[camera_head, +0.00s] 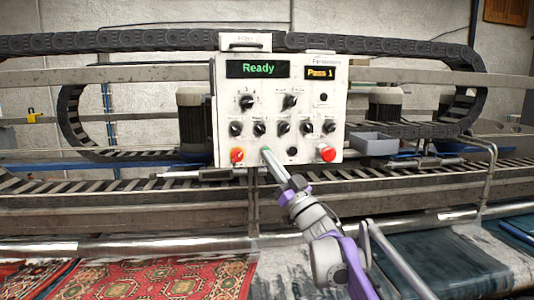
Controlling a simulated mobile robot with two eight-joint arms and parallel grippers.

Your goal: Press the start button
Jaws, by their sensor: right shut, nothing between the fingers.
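The white control panel (216,110) stands upright at the middle of the view, with a green "Ready" display (258,69) and an orange "Pass 1" display (320,73). My right gripper (269,157) is shut and empty, its tips at the lower row of the panel. A small bit of green (265,149) shows right at the tips; it looks like a green button, mostly hidden behind the gripper. I cannot tell whether the tips touch it or whether it is pressed in. My left gripper is not in view.
A red round button (328,154) is at the panel's lower right, and an orange-red switch (237,155) at its lower left. Several black knobs (260,128) fill the middle. A grey bin (374,144) sits right of the panel. A patterned red rug (150,278) lies below.

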